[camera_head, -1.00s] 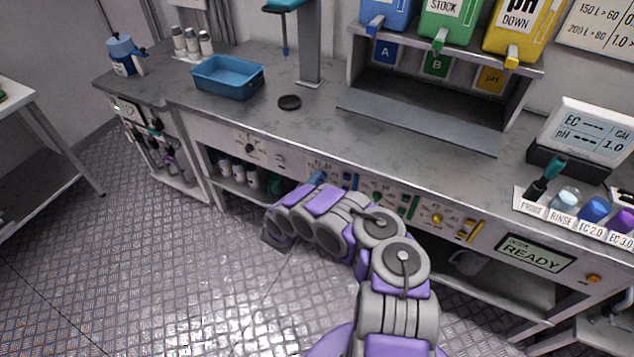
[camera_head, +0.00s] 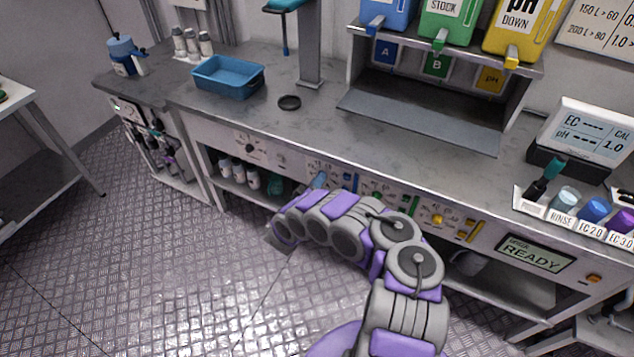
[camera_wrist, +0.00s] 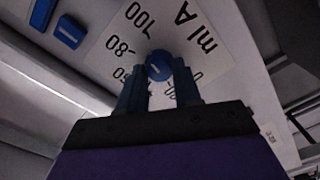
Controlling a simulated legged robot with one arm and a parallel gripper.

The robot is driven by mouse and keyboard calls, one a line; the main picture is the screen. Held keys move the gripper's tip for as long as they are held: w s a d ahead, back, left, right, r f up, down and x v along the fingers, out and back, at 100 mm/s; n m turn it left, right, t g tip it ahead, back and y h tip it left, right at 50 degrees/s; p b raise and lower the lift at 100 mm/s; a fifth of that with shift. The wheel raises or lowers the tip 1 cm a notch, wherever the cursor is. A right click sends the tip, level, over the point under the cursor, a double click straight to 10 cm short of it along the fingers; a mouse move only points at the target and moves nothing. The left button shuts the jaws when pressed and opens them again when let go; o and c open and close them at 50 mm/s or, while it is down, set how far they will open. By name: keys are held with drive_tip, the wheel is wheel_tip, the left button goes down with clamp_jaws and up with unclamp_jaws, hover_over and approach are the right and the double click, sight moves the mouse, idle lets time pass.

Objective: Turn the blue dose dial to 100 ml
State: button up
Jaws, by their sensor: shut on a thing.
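The blue dose dial (camera_wrist: 158,66) is a small round knob with a short white mark, seen close in the wrist view. It sits on a white scale plate (camera_wrist: 205,62) printed with "ml A" and numbers, among them 80 and what looks like 100. My gripper (camera_wrist: 160,76) is shut on the dial, one dark blue finger on each side. Which number the mark points to I cannot tell. In the head view my arm reaches to the bench front panel; a blue part (camera_head: 319,180) shows there, and my forearm hides the area below it.
Blue rectangular buttons (camera_wrist: 69,32) lie left of the scale in the wrist view. Along the panel, green and yellow controls (camera_head: 438,219) and a READY display (camera_head: 534,254) stand to the right. A blue tray (camera_head: 228,92) is on the bench.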

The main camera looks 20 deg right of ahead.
drive_tip(key=shift+f+m, duration=0.1)
drive_tip(key=shift+m, duration=1)
drive_tip(key=o, duration=0.6)
drive_tip(key=shift+o, duration=0.9)
drive_tip(key=shift+d+f, duration=0.1)
drive_tip(key=shift+f, duration=0.05)
drive_tip(key=shift+o, duration=1.3)
drive_tip(key=shift+d, duration=0.1)
